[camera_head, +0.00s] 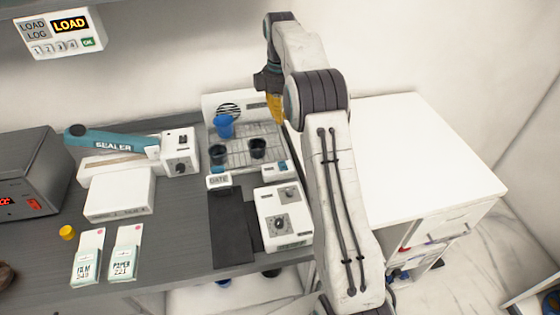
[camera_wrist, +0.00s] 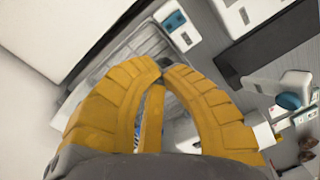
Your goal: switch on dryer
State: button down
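The dryer seems to be the white unit (camera_head: 237,103) with a round vent and wire rack at the back of the dark counter, in the head view. A small white block with a blue rocker (camera_head: 282,167) sits at its front right corner; it also shows at the top of the wrist view (camera_wrist: 175,21). My gripper (camera_head: 275,118) has yellow fingers and hangs above the rack's right side, apart from the rocker. In the wrist view its fingertips (camera_wrist: 160,65) nearly meet, with nothing clearly held. Which way the rocker is set cannot be told.
A blue cup (camera_head: 224,127) and two dark cups stand on the rack. A white box with knobs (camera_head: 284,217), a dark pad (camera_head: 230,228) and a DATE block (camera_head: 218,181) lie in front. The sealer (camera_head: 110,142) stands left. The white cabinet top (camera_head: 420,155) is clear.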

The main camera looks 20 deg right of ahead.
aim_at(283, 166)
jog(key=n, duration=0.1)
jog(key=s+n, duration=0.1)
jog(key=n, duration=0.1)
jog(key=s+n+g, duration=0.1)
jog(key=shift+a+n, duration=0.35)
jog(key=shift+n, duration=0.05)
jog(key=f, duration=0.4)
jog(key=s+f, duration=0.1)
jog(key=f, duration=0.8)
jog(key=shift+s+a+f, duration=0.15)
jog(key=shift+s+f, duration=0.2)
jog(key=shift+f, duration=0.05)
jog(key=shift+f, duration=0.1)
